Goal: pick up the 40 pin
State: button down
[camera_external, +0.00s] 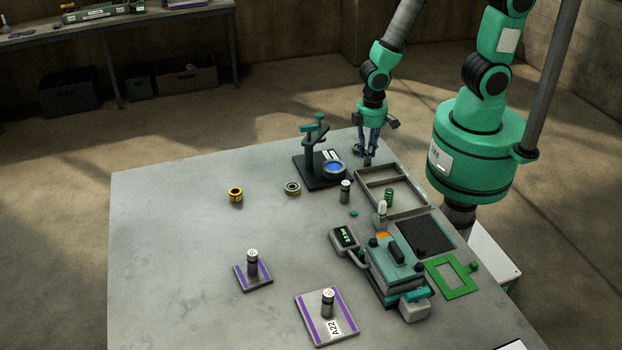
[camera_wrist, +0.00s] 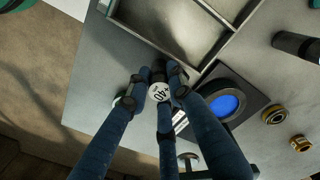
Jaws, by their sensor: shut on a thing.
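The 40 pin (camera_wrist: 159,91) has a white round top marked "+40" and sits between my gripper's fingers in the wrist view. My gripper (camera_wrist: 157,88) is shut on it, with blue-grey fingers on both sides. In the external view my gripper (camera_external: 368,157) points down at the table's back edge, between the dark gauge stand and the divided tray. There the pin is mostly hidden by the fingers, and I cannot tell whether it touches the table.
The stand (camera_external: 312,178) with its blue disc is close on the left. The divided tray (camera_external: 372,201) is close on the right. Another dark pin (camera_external: 345,190) stands in front. Two more stand on purple-striped plates (camera_external: 307,310). The table's left side is mostly clear.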

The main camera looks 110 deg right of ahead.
jog(key=shift+r, duration=0.5)
notch_tip(320, 180, up, 2)
jog(key=shift+r+p, duration=0.15)
jog(key=shift+p, duration=0.15)
jog(key=s+a+r+p, duration=0.1)
jog(key=s, duration=1.5)
jog(key=shift+a, duration=0.25)
